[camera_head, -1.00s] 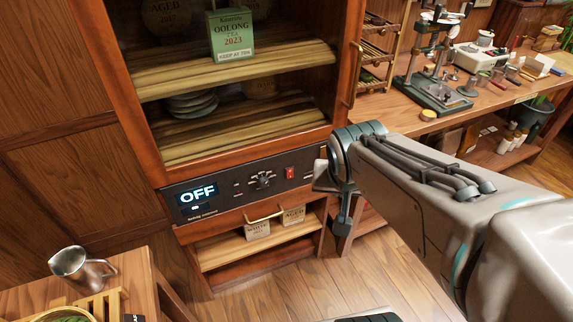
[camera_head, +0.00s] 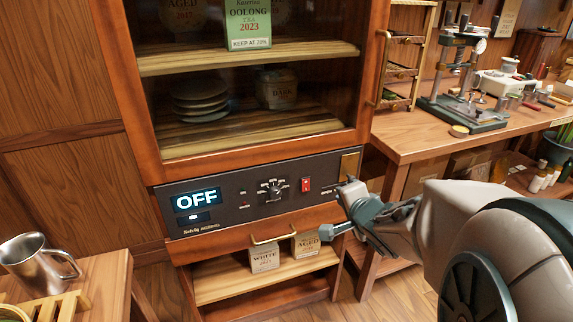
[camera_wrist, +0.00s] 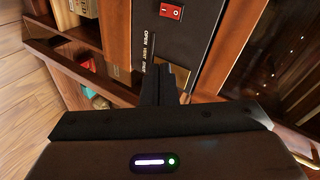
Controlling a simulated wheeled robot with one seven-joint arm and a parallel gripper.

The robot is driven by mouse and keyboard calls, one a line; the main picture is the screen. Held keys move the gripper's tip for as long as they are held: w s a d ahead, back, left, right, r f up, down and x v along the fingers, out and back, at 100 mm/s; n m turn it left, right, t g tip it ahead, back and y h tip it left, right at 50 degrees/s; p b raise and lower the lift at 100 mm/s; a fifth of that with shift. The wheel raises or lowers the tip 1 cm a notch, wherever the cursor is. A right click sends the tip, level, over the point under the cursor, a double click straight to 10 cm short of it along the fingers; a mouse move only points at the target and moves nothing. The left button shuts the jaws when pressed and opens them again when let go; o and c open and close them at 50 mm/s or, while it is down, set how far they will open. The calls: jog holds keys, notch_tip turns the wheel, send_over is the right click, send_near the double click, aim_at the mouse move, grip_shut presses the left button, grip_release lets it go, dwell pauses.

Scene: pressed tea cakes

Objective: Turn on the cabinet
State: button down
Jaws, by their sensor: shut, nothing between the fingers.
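The wooden cabinet (camera_head: 232,153) has glass-fronted shelves above a black control panel (camera_head: 235,217). Its display (camera_head: 195,200) reads OFF. A round knob (camera_head: 274,191) sits at the panel's middle, with a red rocker switch (camera_head: 306,184) to its right. My gripper (camera_head: 340,191) is at the panel's right end, right of and slightly below the switch. In the wrist view the shut, empty fingers (camera_wrist: 163,82) point at the panel by the vent label, and the red switch (camera_wrist: 171,11) shows above them. I cannot tell whether the fingertips touch the panel.
A drawer handle (camera_head: 278,233) sticks out below the panel, above an open shelf with labelled boxes (camera_head: 264,257). A workbench (camera_head: 430,140) with a press (camera_head: 462,85) stands at right. A metal jug (camera_head: 38,262) stands on a table at lower left.

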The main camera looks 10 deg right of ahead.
jog(key=f, duration=0.1)
jog(key=a+f+m+y+b, duration=0.1)
jog(key=f+y+b, duration=0.1)
jog(key=shift+w+a+f+m, duration=0.2)
jog(key=shift+a+f+m, duration=0.1)
jog(key=shift+a, duration=0.1)
jog(key=shift+w, duration=0.1)
jog(key=p, duration=0.1)
send_near(306, 191)
jog(key=f+x, duration=0.1)
jog(key=x, duration=0.5)
jog(key=shift+w+r, duration=0.2)
jog(key=shift+r, duration=0.1)
